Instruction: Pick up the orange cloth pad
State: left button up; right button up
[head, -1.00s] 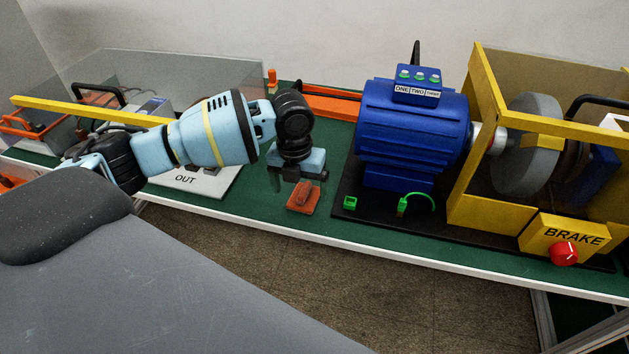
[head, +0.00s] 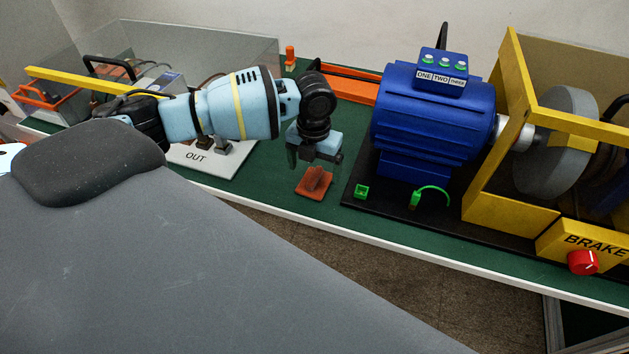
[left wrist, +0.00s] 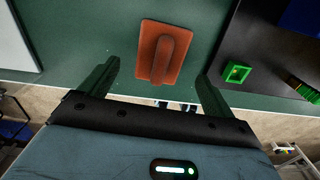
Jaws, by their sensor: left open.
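The orange cloth pad (head: 314,184) lies flat on the green bench top, with a raised grip along its middle. It also shows in the left wrist view (left wrist: 155,54), ahead of and between the two fingers. My left gripper (head: 314,162) is open and empty, with its fingers pointing down above the pad. In the left wrist view the gripper's fingers (left wrist: 157,80) are spread wider than the pad and do not touch it. My right gripper is not in view.
The blue motor (head: 430,115) on its black base plate stands right of the pad. A small green block (head: 361,191) and a green curved wire (head: 432,189) lie on that plate. The OUT box (head: 215,160) is to the left. The bench's white front edge (head: 330,236) is near.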

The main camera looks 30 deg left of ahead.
aim_at(315, 174)
pick_arm(q)
jog(key=shift+w+f, duration=0.2)
jog(key=shift+f, duration=1.65)
jog(key=c, duration=1.1)
